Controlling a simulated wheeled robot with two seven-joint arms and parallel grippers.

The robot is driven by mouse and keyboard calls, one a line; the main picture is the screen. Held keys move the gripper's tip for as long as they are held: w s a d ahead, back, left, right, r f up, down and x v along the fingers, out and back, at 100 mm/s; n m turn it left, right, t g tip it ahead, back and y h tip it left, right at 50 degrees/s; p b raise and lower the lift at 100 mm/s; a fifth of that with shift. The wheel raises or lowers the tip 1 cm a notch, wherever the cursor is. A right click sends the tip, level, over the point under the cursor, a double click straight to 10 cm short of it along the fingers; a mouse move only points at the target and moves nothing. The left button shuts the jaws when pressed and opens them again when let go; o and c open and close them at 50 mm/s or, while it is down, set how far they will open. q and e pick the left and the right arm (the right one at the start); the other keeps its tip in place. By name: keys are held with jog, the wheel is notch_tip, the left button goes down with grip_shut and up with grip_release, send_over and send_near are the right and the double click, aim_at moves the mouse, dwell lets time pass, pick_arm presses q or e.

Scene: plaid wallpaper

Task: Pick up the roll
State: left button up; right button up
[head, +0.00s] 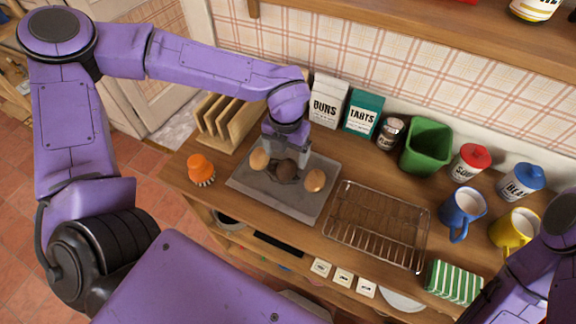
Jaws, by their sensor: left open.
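A grey baking tray (290,203) on the wooden counter holds three rolls. A light brown roll (259,159) is on the left, a dark brown roll (286,171) is in the middle, and a golden roll (315,180) is on the right. My left gripper (285,160) points down over the tray with its jaws open, close at the dark roll. The gripper partly hides the back of the tray. I cannot tell whether the fingers touch the roll. My right arm shows at the bottom right, but its gripper is out of view.
A wooden rack (228,122) stands behind the tray on the left, with an orange-handled brush (201,170) in front. A wire cooling rack (377,226) lies right of the tray. Cartons, a green bin (427,147), jars and mugs line the back and right.

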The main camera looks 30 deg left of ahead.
aim_at(287, 164)
pick_arm(q)
jog(key=f, duration=0.2)
jog(key=f+p, duration=0.1)
jog(key=f, duration=0.1)
jog(key=shift+s+d+f, duration=0.15)
jog(key=shift+d+f, duration=0.05)
jog(key=shift+f, duration=0.15)
jog(key=c, duration=1.1)
jog(key=shift+r, duration=0.1)
jog(key=shift+r, duration=0.3)
notch_tip(287, 164, up, 3)
jog(key=shift+s+f+b, duration=0.1)
jog(key=shift+f+b, duration=0.05)
jog(key=shift+b, duration=0.15)
jog(key=shift+s+d+r+b, duration=0.55)
jog(key=shift+s+r+b, duration=0.45)
jog(key=shift+s+r, duration=0.95)
jog(key=shift+s+d+r+b, duration=0.6)
jog(key=shift+s+r+b, duration=0.5)
jog(key=shift+s, duration=1.4)
jog(key=shift+s+d+r+b, duration=0.55)
jog(key=shift+s+r+b, duration=0.3)
jog(key=shift+s+r, duration=1.15)
